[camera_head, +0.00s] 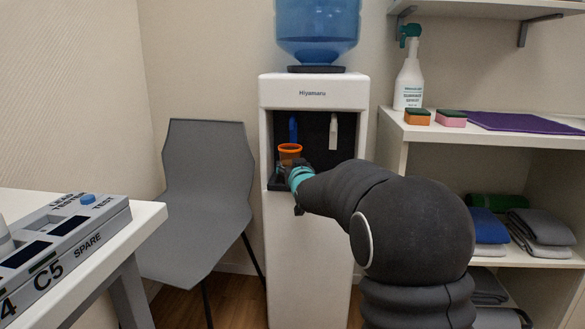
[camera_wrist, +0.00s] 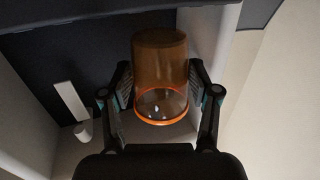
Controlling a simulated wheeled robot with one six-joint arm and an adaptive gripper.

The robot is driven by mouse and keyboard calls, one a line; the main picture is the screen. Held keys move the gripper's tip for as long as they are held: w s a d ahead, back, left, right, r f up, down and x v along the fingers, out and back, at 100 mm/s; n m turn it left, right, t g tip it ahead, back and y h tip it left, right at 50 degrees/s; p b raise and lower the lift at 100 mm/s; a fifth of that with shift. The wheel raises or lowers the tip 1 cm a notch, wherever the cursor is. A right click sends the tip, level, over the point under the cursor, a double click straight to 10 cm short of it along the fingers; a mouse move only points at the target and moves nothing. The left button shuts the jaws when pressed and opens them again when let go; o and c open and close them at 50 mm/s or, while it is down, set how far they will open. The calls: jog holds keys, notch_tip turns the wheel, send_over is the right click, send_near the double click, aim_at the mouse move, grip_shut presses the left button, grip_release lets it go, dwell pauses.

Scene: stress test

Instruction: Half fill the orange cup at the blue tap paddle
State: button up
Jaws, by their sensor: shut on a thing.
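The orange cup (camera_head: 290,151) is in the alcove of the white water dispenser, just below the blue tap paddle (camera_head: 293,129). I cannot tell whether they touch. My gripper (camera_head: 297,174) is shut on the cup, partly hidden by my arm. In the wrist view my gripper (camera_wrist: 162,88) has a finger on each side of the translucent cup (camera_wrist: 160,60). The cup's open rim faces the bottom of that picture. Small bright specks show inside the rim; I cannot tell the water level. The blue paddle is not clearly visible there.
A white tap paddle (camera_head: 333,132) hangs right of the blue one, and also shows in the wrist view (camera_wrist: 71,100). A blue bottle (camera_head: 318,30) tops the dispenser (camera_head: 315,92). A grey chair (camera_head: 207,170) stands left; a shelf (camera_head: 480,136) with a spray bottle (camera_head: 409,80) stands right.

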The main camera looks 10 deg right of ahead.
dwell(0.4)
jog(key=s+a+b, duration=0.2)
jog(key=s+a, duration=0.1)
jog(key=s, duration=0.6)
jog(key=shift+s, duration=0.25)
jog(key=shift+r, duration=0.1)
dwell(0.5)
